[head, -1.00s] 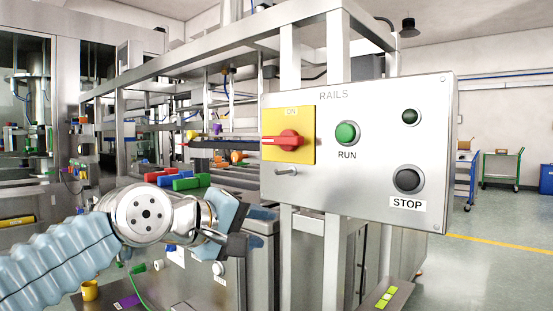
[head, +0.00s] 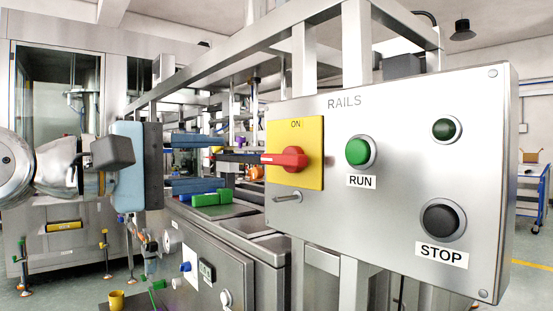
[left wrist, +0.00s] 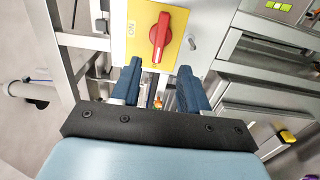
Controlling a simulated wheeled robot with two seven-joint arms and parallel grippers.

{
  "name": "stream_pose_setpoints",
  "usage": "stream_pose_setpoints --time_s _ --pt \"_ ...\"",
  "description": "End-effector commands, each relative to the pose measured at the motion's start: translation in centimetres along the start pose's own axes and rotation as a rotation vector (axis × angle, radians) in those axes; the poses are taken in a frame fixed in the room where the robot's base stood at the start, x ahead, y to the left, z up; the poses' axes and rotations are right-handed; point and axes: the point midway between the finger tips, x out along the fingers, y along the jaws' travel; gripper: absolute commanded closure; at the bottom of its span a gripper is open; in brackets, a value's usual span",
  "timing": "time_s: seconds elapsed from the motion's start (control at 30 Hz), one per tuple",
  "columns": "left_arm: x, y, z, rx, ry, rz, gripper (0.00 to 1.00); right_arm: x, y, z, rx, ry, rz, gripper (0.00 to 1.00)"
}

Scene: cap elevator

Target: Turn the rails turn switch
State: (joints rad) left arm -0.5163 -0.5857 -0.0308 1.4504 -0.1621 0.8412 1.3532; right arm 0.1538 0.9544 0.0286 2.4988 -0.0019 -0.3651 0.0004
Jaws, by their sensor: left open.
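The rails turn switch is a red knob (head: 291,158) on a yellow plate (head: 310,180) marked ON at its top, on the left of the grey RAILS panel (head: 400,110). Its handle lies level and points left in the head view. In the left wrist view the red knob (left wrist: 159,38) is ahead of the fingertips, with the yellow plate (left wrist: 140,45) around it. My left gripper (head: 226,163) is open and empty, left of the switch, its two blue fingers one above the other and pointing right at it. A gap shows between fingertips and knob. My right gripper is not in view.
The panel also carries a green RUN button (head: 360,152), a black STOP button (head: 442,220) and a dark green lamp (head: 445,129). A small metal peg (head: 287,197) sticks out below the yellow plate. Green blocks (head: 212,198) lie on the machine behind the fingers.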

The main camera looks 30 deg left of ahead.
Motion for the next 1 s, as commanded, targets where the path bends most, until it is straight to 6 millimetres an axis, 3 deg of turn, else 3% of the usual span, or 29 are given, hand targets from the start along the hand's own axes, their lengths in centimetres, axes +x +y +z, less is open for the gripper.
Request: stream_pose_setpoints --time_s 0.2,0.43,0.6,0.87,1.0 --pt "5.4 0.0 0.1 0.001 -0.004 -0.005 0.55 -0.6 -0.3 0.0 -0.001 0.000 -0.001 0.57" --pt "9.4 0.0 0.1 0.001 -0.002 -0.004 0.55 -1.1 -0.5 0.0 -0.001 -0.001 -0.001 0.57" --pt "10.7 -0.1 0.0 0.000 0.000 -0.003 0.55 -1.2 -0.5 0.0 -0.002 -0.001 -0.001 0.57" --pt "10.9 -0.1 0.0 0.000 0.000 -0.002 0.55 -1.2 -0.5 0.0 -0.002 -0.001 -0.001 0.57" --pt "10.9 -0.1 0.0 0.000 0.000 -0.002 0.72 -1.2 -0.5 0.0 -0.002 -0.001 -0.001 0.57"
